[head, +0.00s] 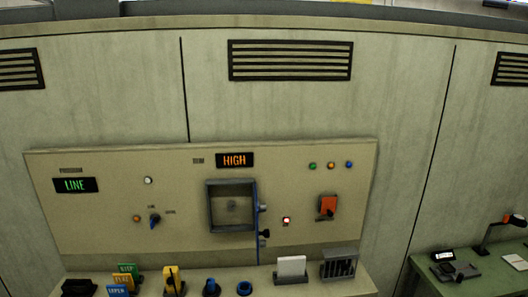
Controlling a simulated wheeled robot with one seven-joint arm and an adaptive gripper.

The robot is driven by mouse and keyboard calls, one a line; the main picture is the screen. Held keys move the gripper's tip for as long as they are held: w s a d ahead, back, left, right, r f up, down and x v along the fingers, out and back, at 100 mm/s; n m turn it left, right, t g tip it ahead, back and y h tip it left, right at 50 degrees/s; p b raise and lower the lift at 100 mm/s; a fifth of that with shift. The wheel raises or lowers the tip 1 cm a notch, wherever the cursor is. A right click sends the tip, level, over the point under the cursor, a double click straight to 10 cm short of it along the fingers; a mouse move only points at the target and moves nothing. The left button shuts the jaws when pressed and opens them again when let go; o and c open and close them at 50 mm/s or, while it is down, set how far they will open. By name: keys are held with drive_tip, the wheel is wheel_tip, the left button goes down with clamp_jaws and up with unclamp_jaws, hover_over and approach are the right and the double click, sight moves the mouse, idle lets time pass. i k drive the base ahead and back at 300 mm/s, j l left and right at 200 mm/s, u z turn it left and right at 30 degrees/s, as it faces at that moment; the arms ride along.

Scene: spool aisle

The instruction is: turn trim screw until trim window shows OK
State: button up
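The trim window (235,160) is a black display on the beige panel (90,215), and it reads HIGH in orange. A small TRIM label stands to its left. Below it is a square dark-framed recess (209,207) with a small round grey spot (232,206) at its middle. This may be the trim screw, but it is too small to tell. A blue upright part (257,215) with a dark knob runs along the right side of the frame. My gripper is not in view.
Another window (75,185) reads LINE in green. A blue selector knob (154,219), a lit red button (286,220) and an orange switch (327,206) are on the panel. The ledge below holds coloured tags (122,279), a yellow tool (172,279), a blue ring (244,288) and a white card (291,266). A green desk (495,275) stands right.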

sight(231, 204)
drive_tip(key=i+l+u, duration=0.25)
drive_tip(key=u, duration=0.15)
drive_tip(key=i+l+u, duration=0.25)
drive_tip(key=l+u, duration=0.15)
drive_tip(key=i+l+u, duration=0.15)
drive_tip(key=l+u, duration=0.25)
